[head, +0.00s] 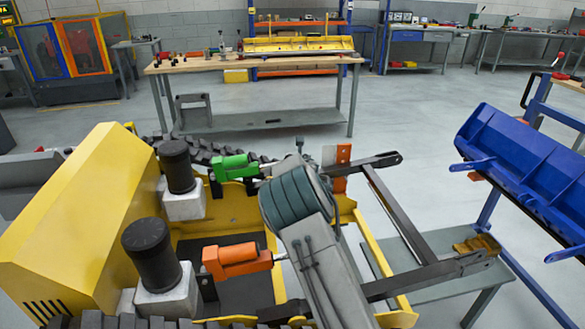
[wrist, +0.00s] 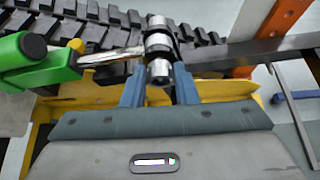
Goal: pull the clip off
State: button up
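In the wrist view a bright metal pin (wrist: 159,42) stands where the green cylinder's rod (wrist: 108,55) meets a dark arm bar (wrist: 255,50). A thin dark band, which may be the clip (wrist: 176,52), curves around the pin; its exact shape is hard to tell. My gripper (wrist: 158,78) has its two blue fingers apart, one on each side of the pin's near end. Whether a fingertip touches the band cannot be told. In the head view the green cylinder (head: 235,166) shows, while my wrist hides the fingers and most of the joint.
The yellow carrier (head: 85,200) with black tracks fills the left. An orange cylinder (head: 237,260) lies nearer. Dark arm bars (head: 395,215) reach right over a grey stand (head: 440,265). A blue bucket (head: 530,165) is at right. Open floor lies behind, before a workbench (head: 250,65).

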grip_shut()
jog(key=shift+f, duration=0.1)
jog(key=shift+s+b, duration=0.15)
jog(key=shift+b, duration=0.2)
jog(key=shift+s+d+b, duration=0.1)
jog(key=shift+s+b, duration=0.25)
jog(key=shift+b, duration=0.1)
jog(key=shift+s, duration=0.1)
jog(key=shift+s+d+b, duration=0.1)
jog(key=shift+s+b, duration=0.25)
jog(key=shift+b, duration=0.25)
jog(key=shift+s+d+b, duration=0.15)
jog(key=shift+s+b, duration=0.45)
